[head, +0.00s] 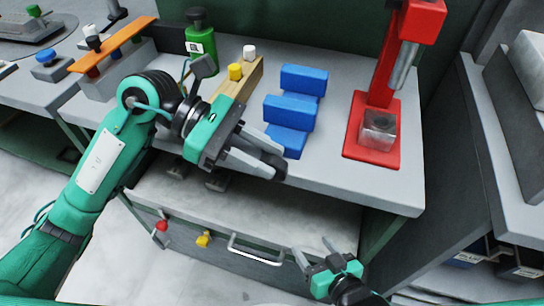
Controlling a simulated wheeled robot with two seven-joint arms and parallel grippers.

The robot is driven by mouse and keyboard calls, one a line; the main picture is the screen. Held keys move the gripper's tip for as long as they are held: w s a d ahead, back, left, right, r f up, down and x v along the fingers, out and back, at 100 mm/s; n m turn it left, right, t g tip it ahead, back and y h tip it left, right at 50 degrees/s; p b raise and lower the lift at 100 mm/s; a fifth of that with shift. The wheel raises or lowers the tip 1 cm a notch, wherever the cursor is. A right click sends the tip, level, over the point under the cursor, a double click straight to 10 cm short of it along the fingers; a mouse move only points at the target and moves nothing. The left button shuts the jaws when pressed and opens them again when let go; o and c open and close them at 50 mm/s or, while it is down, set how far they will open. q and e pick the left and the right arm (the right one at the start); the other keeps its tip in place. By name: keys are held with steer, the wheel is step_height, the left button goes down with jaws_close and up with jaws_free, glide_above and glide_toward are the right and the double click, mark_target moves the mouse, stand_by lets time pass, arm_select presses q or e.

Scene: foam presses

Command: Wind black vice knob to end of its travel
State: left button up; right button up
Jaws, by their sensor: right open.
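My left gripper (274,168) reaches over the front edge of the grey bench (345,182), in front of the blue blocks. Its two grey fingers point right and down. Something dark shows at their tips, but I cannot tell whether it is the black vice knob or part of the finger ends. The gap between the fingers is too unclear to read. Two dark grey parts (215,182) show just under the bench edge below this gripper; I cannot tell whether they belong to a vice. My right gripper (312,248) is open and empty, low in front of the drawer.
Blue blocks (304,78) are stacked mid-bench. A red press (372,150) stands right, with a clear block on its base. A wooden block (243,82) with yellow and white knobs and a green bottle (201,45) stand behind. A drawer handle (256,250) is below.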

arm_select(q)
steer(key=shift+x, duration=0.9)
steer(key=shift+c, duration=0.2)
jaws_close()
steer(key=shift+r, duration=0.1)
steer(key=shift+d+t+y+p, duration=0.15)
steer(key=shift+t+y+p, duration=0.2)
steer(key=shift+y, duration=0.55)
steer(key=shift+s+d+t+y, duration=0.1)
steer(key=shift+t+y, duration=0.1)
steer(key=shift+y, duration=0.35)
steer(key=shift+d+t+y, duration=0.1)
steer(key=shift+t+y, duration=0.05)
steer(key=shift+y, duration=0.4)
arm_select(e)
steer(key=shift+s+d+f+g+h, duration=0.1)
steer(key=shift+d+g+h, duration=0.1)
steer(key=shift+d+g, duration=0.2)
steer(key=shift+s+d+f+g+h, duration=0.1)
steer(key=shift+d+g+h, duration=0.15)
steer(key=shift+d, duration=0.25)
